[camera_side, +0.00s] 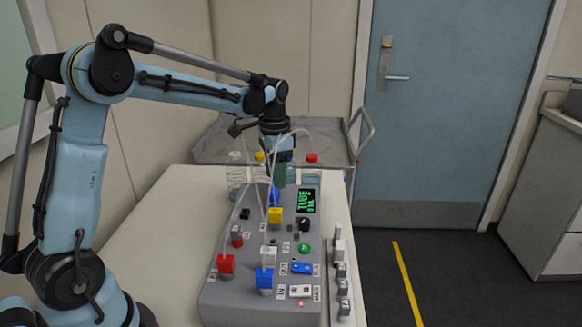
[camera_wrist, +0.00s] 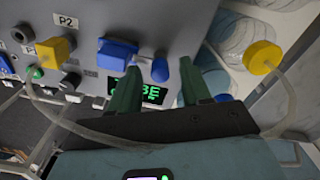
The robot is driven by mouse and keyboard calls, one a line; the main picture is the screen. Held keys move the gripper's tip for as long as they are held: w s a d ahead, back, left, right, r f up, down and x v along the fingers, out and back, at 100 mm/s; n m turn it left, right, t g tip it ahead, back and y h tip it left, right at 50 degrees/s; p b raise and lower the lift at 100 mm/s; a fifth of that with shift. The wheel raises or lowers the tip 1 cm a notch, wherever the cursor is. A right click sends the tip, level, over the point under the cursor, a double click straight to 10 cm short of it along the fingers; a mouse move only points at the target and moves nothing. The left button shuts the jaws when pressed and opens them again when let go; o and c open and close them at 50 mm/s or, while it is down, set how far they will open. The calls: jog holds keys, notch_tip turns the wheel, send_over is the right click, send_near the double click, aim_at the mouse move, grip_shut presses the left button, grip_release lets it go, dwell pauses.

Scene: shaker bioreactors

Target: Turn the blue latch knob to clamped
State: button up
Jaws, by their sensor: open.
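My gripper (camera_side: 279,181) points down over the far end of the grey control box (camera_side: 222,298). In the wrist view its two green fingers (camera_wrist: 161,72) are apart, with nothing held. A small rounded blue knob (camera_wrist: 160,70) shows between the fingertips, beside a short pale piece. A larger blue block (camera_wrist: 117,50) lies just left of it. I cannot tell for sure which of these is the latch knob, or whether a finger touches it. In the side view a blue part (camera_side: 275,196) shows just below my gripper, partly hidden.
A yellow block (camera_side: 275,215) marked P2, a display (camera_side: 307,201), and red (camera_side: 226,264) and blue (camera_side: 265,279) blocks sit on the box. Thin tubes arch over it to capped bottles behind. A red cap (camera_side: 312,158) stands near my gripper. The table's left side is clear.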

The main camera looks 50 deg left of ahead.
notch_tip(320, 180, up, 12)
dwell(0.6)
jog(key=shift+d, duration=0.1)
jog(key=s+d+f+n+t, duration=0.1)
jog(key=s+d+f+t, duration=0.1)
jog(key=s, duration=0.3)
jog(key=s+d+f+n+t, duration=0.1)
jog(key=s+d+f+t, duration=0.1)
jog(key=s+d+f, duration=0.2)
jog(key=s+d+f+n+t, duration=0.1)
jog(key=s+d+f+t, duration=0.2)
jog(key=s+d, duration=0.1)
jog(key=shift+s+d+n, duration=0.4)
jog(key=shift+s, duration=0.4)
